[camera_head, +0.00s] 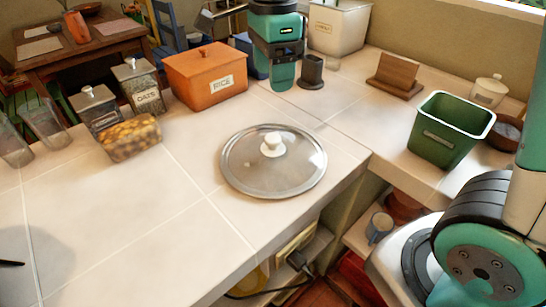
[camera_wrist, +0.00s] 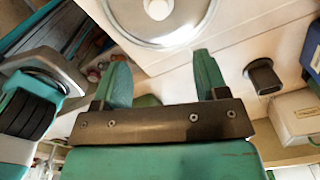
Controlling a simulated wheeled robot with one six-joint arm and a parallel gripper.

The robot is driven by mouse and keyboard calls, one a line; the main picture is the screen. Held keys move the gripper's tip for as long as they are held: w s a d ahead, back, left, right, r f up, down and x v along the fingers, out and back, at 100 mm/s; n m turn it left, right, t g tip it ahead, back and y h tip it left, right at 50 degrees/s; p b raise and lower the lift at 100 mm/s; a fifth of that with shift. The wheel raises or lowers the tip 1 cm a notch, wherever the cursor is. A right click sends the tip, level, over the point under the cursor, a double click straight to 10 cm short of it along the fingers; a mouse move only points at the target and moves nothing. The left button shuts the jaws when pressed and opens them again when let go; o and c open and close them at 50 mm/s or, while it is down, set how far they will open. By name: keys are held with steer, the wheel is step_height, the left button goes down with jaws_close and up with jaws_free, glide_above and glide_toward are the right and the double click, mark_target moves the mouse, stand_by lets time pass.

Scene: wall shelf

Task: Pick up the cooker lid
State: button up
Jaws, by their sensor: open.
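The cooker lid (camera_head: 250,165) is a round glass lid with a metal rim and a white knob. It lies flat, knob up, on the pale tiled counter, near the counter's front edge. In the wrist view the lid (camera_wrist: 187,18) shows at the top, partly cut off by the frame. My gripper (camera_wrist: 162,78) is open, with its two teal fingers apart and nothing held between them. The fingertips point toward the lid but are clear of it in the picture. I cannot tell the height between them.
An orange rice box (camera_head: 205,75), glass jars (camera_head: 138,85) and a yellow-brown patterned packet (camera_head: 130,138) stand behind left. A dark cup (camera_head: 312,72), wooden stand (camera_head: 395,75) and green bin (camera_head: 450,132) are behind and right. Counter around the lid is clear.

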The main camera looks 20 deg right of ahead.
mark_target(273, 137)
step_height(273, 137, down, 16)
steer(key=shift+s+r, duration=0.1)
steer(key=shift+r, duration=0.15)
steer(key=shift+c, duration=0.2)
steer(key=c, duration=1.1)
steer(key=shift+r, duration=0.1)
jaws_close()
steer(key=shift+r, duration=0.1)
